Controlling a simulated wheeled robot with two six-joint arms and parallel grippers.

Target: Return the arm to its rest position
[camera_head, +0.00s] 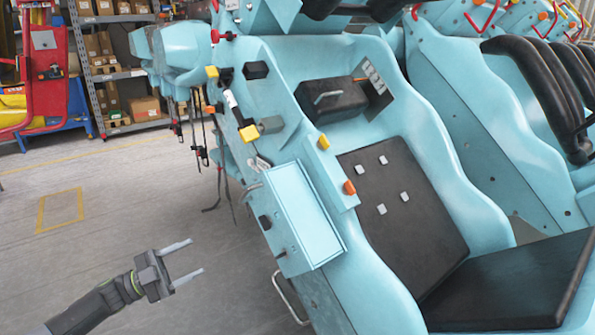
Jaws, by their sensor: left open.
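My left gripper (188,262) is at the lower left, in front of the grey floor. Its two grey fingers are spread apart and point right, with nothing between them. The turquoise coaster train (451,137) fills the middle and right. The gripper is left of the train's side and apart from it in the picture. My right gripper is not in view.
The train's side carries a turquoise box (305,213), a metal handle (291,298), yellow and orange knobs and hanging straps. A black seat (405,203) is inside. Shelves with cardboard boxes (110,62) and a red frame (45,65) stand behind. The floor (120,200) at left is clear.

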